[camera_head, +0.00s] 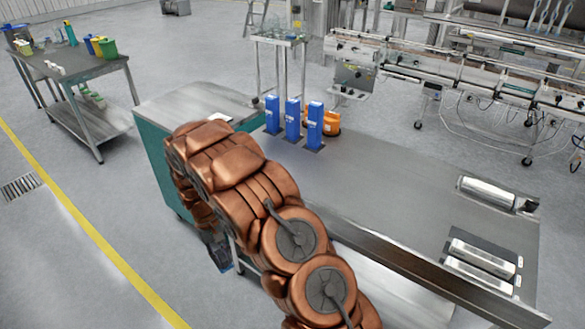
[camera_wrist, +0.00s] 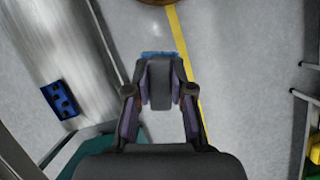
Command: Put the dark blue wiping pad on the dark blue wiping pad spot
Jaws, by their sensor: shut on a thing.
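My gripper (camera_wrist: 158,90) is shut on a dark grey block with a blue strip at its far edge, which looks like the dark blue wiping pad (camera_wrist: 158,54). The pad is held in the air over the grey floor. In the head view my gripper (camera_head: 216,247) hangs low, left of the long steel table and in front of the teal cabinet, with a bit of blue at its lower end. My arm hides part of the cabinet and table. I cannot make out the dark blue wiping pad spot in either view.
Three blue cartons (camera_head: 292,120) stand on the steel table (camera_head: 400,200), with orange objects (camera_head: 331,122) behind them. A blue block (camera_wrist: 60,99) with dark round marks shows in the wrist view.

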